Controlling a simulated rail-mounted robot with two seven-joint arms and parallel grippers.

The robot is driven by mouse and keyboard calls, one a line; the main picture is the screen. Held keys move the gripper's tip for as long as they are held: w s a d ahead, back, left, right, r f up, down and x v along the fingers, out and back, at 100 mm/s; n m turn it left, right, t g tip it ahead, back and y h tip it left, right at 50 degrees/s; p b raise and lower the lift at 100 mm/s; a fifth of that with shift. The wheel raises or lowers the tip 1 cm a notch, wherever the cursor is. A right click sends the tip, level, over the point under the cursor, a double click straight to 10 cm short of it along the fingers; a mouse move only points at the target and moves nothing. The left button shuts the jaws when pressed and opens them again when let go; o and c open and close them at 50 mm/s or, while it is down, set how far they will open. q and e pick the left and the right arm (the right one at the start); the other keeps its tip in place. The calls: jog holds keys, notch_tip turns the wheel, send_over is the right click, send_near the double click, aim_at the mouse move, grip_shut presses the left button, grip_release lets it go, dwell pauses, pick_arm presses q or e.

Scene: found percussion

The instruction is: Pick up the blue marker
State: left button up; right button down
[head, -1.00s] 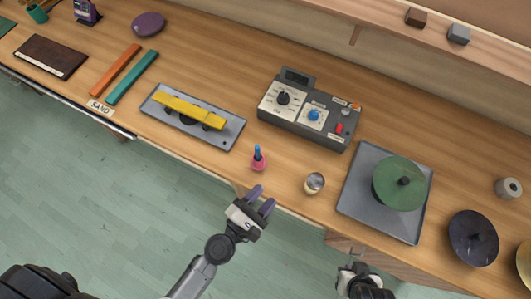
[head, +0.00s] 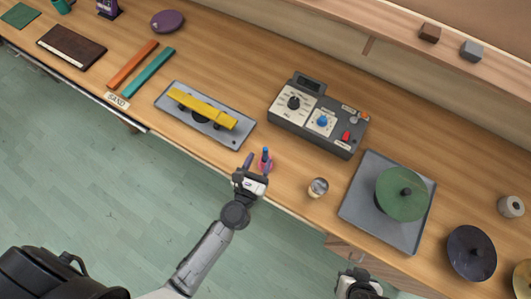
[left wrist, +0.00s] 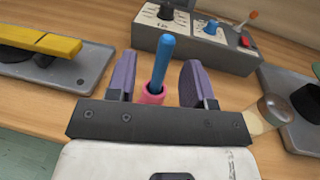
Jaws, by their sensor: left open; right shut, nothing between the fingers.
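The blue marker (head: 265,152) stands upright in a small pink holder (head: 265,166) near the front edge of the bench. In the left wrist view the marker (left wrist: 159,64) rises from the pink holder (left wrist: 152,95), between my two purple fingers. My left gripper (head: 257,164) is open and its fingers reach either side of the marker; I cannot tell whether they touch it. My right gripper (head: 356,278) is shut and empty, low in the head view, off the bench's front edge.
A grey control box (head: 318,115) stands behind the marker. A small round metal-topped object (head: 318,187) is to its right, then a grey tray (head: 368,227) with a green disc. A grey plate with a yellow bar (head: 203,108) lies to the left.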

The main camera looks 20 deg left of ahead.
aim_at(265, 153)
pick_arm(q)
jog(key=shift+w+d+r+p, duration=0.1)
jog(key=shift+w+p, duration=0.2)
jog(key=shift+w, duration=0.9)
jog(key=shift+w+d+r+p, duration=0.1)
jog(key=shift+w+p, duration=0.15)
jog(key=shift+w, duration=0.9)
jog(key=shift+w+f, duration=0.1)
jog(key=shift+w, duration=0.55)
jog(key=shift+c, duration=0.5)
grip_shut()
